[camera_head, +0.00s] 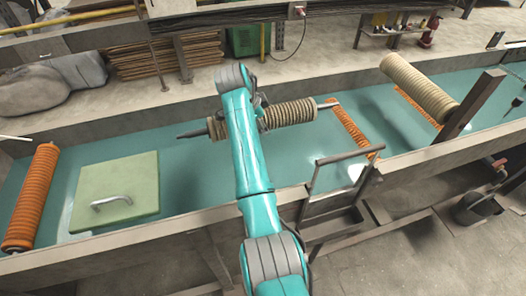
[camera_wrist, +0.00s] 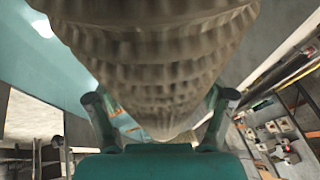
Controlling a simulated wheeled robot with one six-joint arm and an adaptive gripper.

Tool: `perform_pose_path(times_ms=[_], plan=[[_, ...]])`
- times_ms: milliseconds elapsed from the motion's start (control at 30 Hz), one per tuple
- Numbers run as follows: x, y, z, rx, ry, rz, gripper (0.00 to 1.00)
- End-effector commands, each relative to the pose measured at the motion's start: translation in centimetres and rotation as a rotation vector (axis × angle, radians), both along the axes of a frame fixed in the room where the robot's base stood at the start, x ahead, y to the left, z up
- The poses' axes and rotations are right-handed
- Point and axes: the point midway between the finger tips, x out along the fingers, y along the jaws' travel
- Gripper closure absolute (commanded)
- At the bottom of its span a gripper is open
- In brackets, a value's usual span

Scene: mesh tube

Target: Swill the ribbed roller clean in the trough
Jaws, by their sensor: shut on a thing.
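A grey-beige ribbed roller (camera_head: 290,113) lies roughly level across the middle of the trough (camera_head: 150,236), with a dark pointed shaft at its left end and a shaft end at its right. Teal liquid (camera_head: 300,155) fills the trough; I cannot tell whether the roller touches it. In the wrist view the ribbed roller (camera_wrist: 155,60) fills the top centre, between the two fingers of my gripper (camera_wrist: 160,98), which is shut on it. In the head view my teal arm hides the grip and part of the roller.
A second beige ribbed roller (camera_head: 420,88) slants at the right by a dark post (camera_head: 470,108). An orange ribbed roller (camera_head: 30,198) and a pale green lid (camera_head: 116,190) with a handle lie at the left. A metal frame (camera_head: 340,190) stands at the front edge. A grey lump (camera_head: 50,85) sits behind.

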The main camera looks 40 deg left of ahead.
Motion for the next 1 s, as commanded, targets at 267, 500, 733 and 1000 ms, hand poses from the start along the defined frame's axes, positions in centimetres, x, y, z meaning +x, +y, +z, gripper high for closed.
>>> perform_pose_path(times_ms=[267,500,733,1000], plan=[[0.1,0.1,2.4,0.004,-0.004,-0.001,0.89],[0.1,0.1,4.3,0.004,-0.004,0.000,0.89],[0.1,0.0,6.0,0.003,-0.003,-0.001,0.89],[0.0,0.0,8.1,0.003,-0.003,-0.001,0.89]])
